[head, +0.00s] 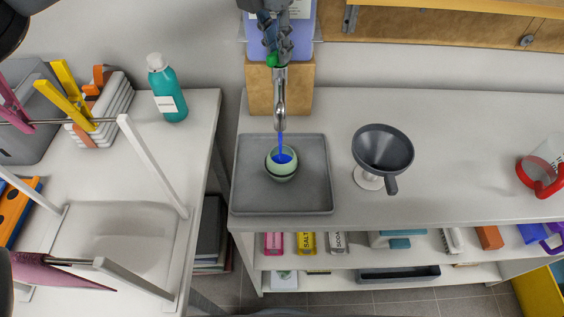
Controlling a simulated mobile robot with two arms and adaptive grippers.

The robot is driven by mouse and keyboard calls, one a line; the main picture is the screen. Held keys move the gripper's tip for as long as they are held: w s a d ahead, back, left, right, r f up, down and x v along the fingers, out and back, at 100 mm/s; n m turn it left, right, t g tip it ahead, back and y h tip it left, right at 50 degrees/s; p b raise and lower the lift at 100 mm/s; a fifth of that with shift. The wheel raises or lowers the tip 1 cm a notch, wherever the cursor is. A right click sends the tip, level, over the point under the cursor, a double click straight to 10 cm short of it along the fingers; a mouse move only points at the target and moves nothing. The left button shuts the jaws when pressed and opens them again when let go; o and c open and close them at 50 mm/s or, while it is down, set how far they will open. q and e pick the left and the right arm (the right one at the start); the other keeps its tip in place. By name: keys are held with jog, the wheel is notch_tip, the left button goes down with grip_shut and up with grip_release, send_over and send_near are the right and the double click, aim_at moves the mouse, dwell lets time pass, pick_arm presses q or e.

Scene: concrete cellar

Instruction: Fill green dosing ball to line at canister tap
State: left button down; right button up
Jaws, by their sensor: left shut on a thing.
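The pale green dosing ball (281,169) sits open side up in a grey tray (315,190) below the tap. Blue liquid (281,158) runs from the silver tap (280,98) into it and pools inside; its fill line cannot be made out. The lavender canister (310,28) stands on a wooden block (259,88) at the back. My left gripper (276,50) is at the top of the tap in front of the canister, shut on what appears to be the tap's lever, mostly hidden by the fingers. My right gripper is not in view.
A dark funnel (383,148) on a white stand is right of the tray. A red-handled clear jug (545,172) is at the far right. A teal bottle (167,88) stands on the left table beside a drying rack (150,165). The counter between funnel and jug is clear.

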pick_arm(q)
jog(key=m+p, duration=0.1)
jog(key=m, duration=0.2)
jog(key=shift+r+p, duration=0.15)
jog(key=shift+p, duration=0.2)
jog(key=shift+m+h, duration=0.4)
jog(key=shift+m, duration=0.1)
jog(key=shift+g, duration=0.3)
jog(key=shift+m+p, duration=0.75)
jog(key=shift+m, duration=0.05)
jog(key=shift+w+m+g+p, duration=0.1)
jog(key=shift+m+g+p, duration=0.3)
jog(key=shift+m, duration=0.6)
jog(key=shift+a, duration=0.1)
